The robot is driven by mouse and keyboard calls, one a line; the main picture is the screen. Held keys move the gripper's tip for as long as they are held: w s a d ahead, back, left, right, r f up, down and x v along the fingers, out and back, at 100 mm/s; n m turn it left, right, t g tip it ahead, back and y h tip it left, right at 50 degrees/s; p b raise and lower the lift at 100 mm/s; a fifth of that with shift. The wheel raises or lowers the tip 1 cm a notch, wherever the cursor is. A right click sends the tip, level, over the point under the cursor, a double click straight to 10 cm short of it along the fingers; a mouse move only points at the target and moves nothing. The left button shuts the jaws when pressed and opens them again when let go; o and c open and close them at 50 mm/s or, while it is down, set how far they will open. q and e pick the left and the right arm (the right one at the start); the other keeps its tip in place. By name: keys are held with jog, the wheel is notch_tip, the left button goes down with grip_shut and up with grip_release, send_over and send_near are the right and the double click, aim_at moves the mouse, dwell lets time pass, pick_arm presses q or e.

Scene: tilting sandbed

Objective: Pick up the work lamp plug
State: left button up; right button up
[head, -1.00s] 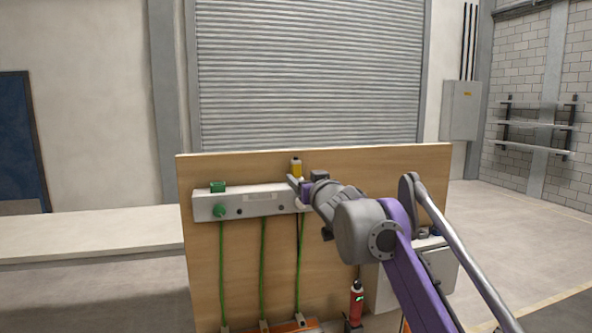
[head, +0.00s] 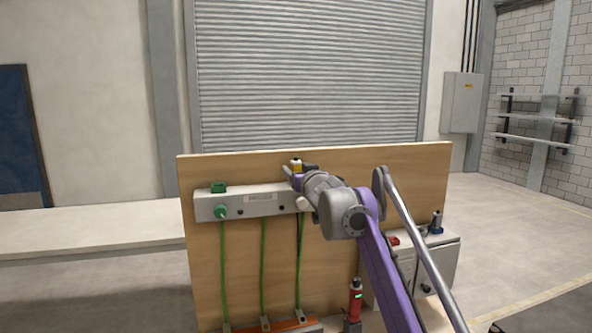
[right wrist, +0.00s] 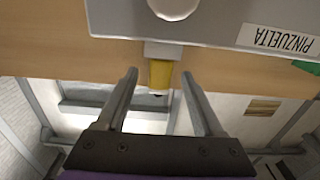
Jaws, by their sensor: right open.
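A small yellow plug-like piece (head: 296,163) stands above the right end of the grey socket strip (head: 247,204) on the wooden board; I cannot read which plug it is. In the right wrist view the yellow piece (right wrist: 161,74) sits in a pale holder (right wrist: 163,51). My right gripper (right wrist: 158,74) is open, with a finger on each side of the yellow piece and gaps between. In the head view, my right gripper (head: 292,172) partly hides it. A green plug (head: 221,211) with a green cable is in the strip's left end. My left gripper is out of view.
The board (head: 350,165) stands upright behind the strip. A green block (head: 218,188) sits on the strip's left end. Green cables (head: 263,270) hang down. A red cylinder (head: 355,299) and a grey box (head: 438,268) are lower right. A pale bench (head: 90,230) stands left.

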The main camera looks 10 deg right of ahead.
jog(key=shift+s, duration=0.1)
jog(key=shift+c, duration=1.3)
grip_shut()
